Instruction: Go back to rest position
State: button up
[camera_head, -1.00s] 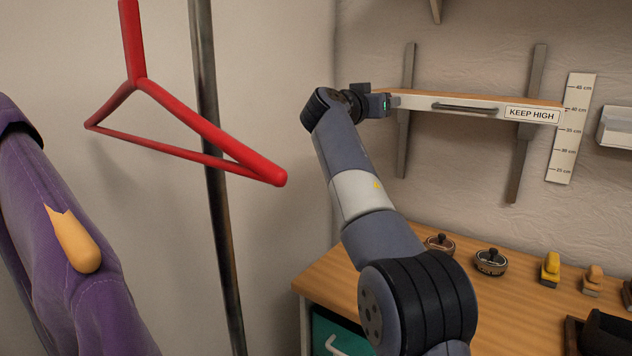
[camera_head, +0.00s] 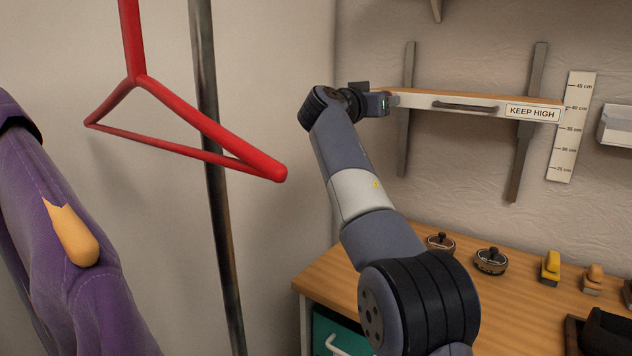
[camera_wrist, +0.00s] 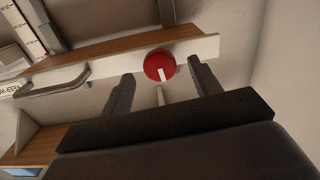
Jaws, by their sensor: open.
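My gripper (camera_head: 392,102) is up at the left end of the wall shelf, with my arm stretched toward it. In the wrist view its two dark fingers (camera_wrist: 160,72) are apart. A round red knob-like piece (camera_wrist: 153,65) with a white mark shows between the fingertips, against the shelf's pale front edge. I cannot tell whether the fingers touch it. A thin pale stick (camera_wrist: 160,97) shows below it. In the head view the red piece is hidden.
The shelf (camera_head: 430,102) has a handle and a "KEEP HIGH" label. A red hanger (camera_head: 205,122), a metal pole (camera_head: 212,150) and a purple garment (camera_head: 85,260) are at left. A wooden counter (camera_head: 520,300) with several small items is below right.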

jog(key=n+p, duration=0.5)
jog(key=n, duration=0.2)
jog(key=w+n+p, duration=0.1)
jog(key=n+p, duration=0.4)
jog(key=n, duration=0.3)
jog(key=d+n+p, duration=0.1)
jog(key=n+p, duration=0.4)
jog(key=n, duration=0.3)
jog(key=shift+w+r, duration=0.1)
jog(key=shift+w, duration=0.05)
jog(key=shift+n, duration=0.3)
